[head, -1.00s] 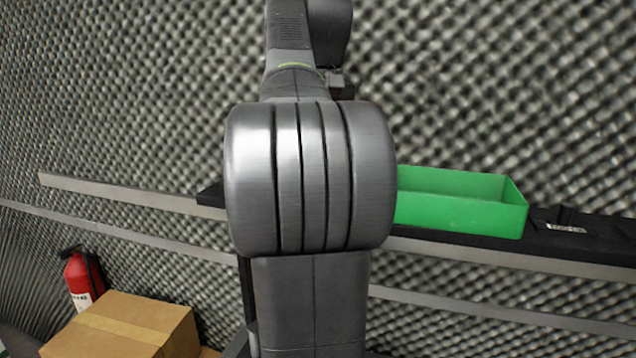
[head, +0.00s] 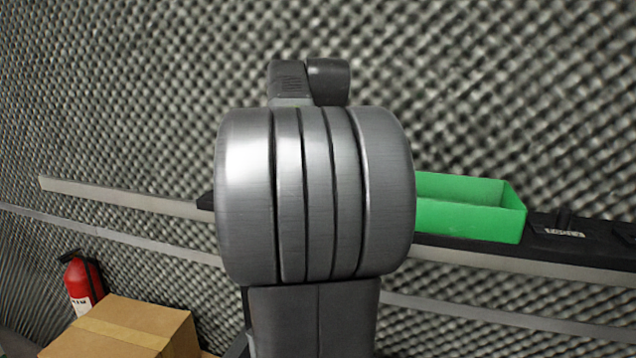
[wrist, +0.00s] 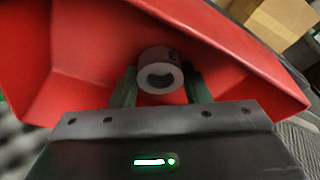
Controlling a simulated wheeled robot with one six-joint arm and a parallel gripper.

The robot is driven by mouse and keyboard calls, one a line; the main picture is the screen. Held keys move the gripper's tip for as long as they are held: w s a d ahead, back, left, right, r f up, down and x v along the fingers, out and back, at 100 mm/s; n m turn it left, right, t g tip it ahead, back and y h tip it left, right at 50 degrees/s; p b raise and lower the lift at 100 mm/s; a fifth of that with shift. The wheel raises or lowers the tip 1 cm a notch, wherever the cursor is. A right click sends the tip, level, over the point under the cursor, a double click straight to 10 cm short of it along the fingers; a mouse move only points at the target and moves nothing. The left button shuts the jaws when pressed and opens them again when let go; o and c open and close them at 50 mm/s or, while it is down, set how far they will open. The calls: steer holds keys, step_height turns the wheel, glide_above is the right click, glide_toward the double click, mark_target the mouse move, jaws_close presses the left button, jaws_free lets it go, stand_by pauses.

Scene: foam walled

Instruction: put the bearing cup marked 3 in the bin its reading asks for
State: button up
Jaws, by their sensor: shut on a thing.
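In the wrist view a light grey, ring-shaped bearing cup (wrist: 158,79) sits between the two fingers of my gripper (wrist: 160,84), which is shut on it. A small dark mark shows on the cup's side, too small to read. The cup and fingertips show against the inside of a red bin (wrist: 95,40), within its walls; whether the cup touches the bin floor I cannot tell. In the head view a green bin (head: 468,218) stands on the dark shelf, right of my arm. My arm hides the gripper, the cup and the red bin there.
A black shelf on a metal rail (head: 520,258) runs along the foam wall, with a small labelled dark item (head: 562,231) right of the green bin. A cardboard box (head: 130,328) and a red fire extinguisher (head: 78,285) stand at lower left. The box also shows in the wrist view (wrist: 270,18).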

steer(key=shift+f, duration=0.2)
steer(key=o, duration=1.1)
steer(key=shift+r, duration=0.15)
steer(key=v, duration=1.2)
